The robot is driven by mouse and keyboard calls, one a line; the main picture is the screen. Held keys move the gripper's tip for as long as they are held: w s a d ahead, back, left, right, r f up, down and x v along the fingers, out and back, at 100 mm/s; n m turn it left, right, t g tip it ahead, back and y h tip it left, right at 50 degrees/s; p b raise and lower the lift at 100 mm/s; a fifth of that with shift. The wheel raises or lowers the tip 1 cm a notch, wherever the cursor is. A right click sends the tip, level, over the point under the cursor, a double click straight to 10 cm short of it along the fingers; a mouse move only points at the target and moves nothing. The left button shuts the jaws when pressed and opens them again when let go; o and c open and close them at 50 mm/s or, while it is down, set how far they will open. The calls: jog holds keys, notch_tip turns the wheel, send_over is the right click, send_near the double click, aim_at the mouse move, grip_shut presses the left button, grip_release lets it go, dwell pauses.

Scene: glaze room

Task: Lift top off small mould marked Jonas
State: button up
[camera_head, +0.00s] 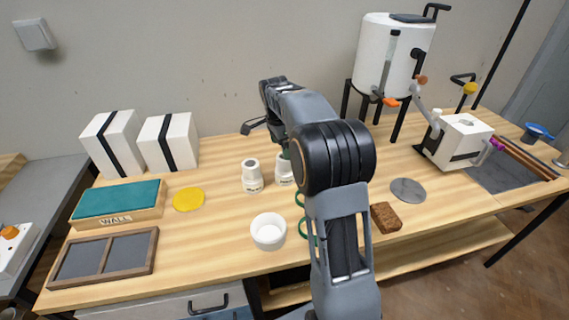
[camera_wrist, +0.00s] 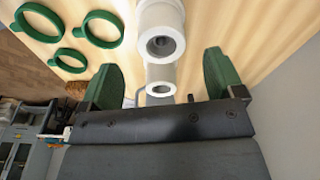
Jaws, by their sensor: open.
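Two small white round moulds with narrower tops stand side by side at mid-table: a left one (camera_head: 252,176) and a right one (camera_head: 284,170), partly hidden by my arm. Small marks show on them, but I cannot read the name Jonas on either. In the wrist view, one white mould (camera_wrist: 160,42) shows its round opening near my fingertips, and another (camera_wrist: 160,82) lies beyond it, between the fingers. My gripper (camera_wrist: 161,68) has its green fingers wide apart, with nothing clamped. I cannot tell which mould is which across views.
Green rings (camera_wrist: 103,29) lie beside the moulds. A white bowl (camera_head: 268,231), yellow disc (camera_head: 188,199), brown sponge (camera_head: 386,217) and grey disc (camera_head: 408,190) lie around. Two strapped white blocks (camera_head: 168,142) stand back left; a white tank (camera_head: 390,55) stands back right.

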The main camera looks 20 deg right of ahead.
jog(key=shift+d+f+b, duration=0.1)
jog(key=shift+d+f, duration=0.05)
jog(key=shift+f, duration=1)
jog(key=shift+d+f+b, duration=0.1)
jog(key=shift+d+f, duration=0.1)
jog(key=shift+f, duration=0.95)
jog(key=shift+d+f+b, duration=0.1)
jog(key=shift+d+f, duration=0.05)
jog(key=shift+f, duration=1)
jog(key=c, duration=1)
jog(key=shift+c, duration=0.2)
jog(key=shift+w+r, duration=0.1)
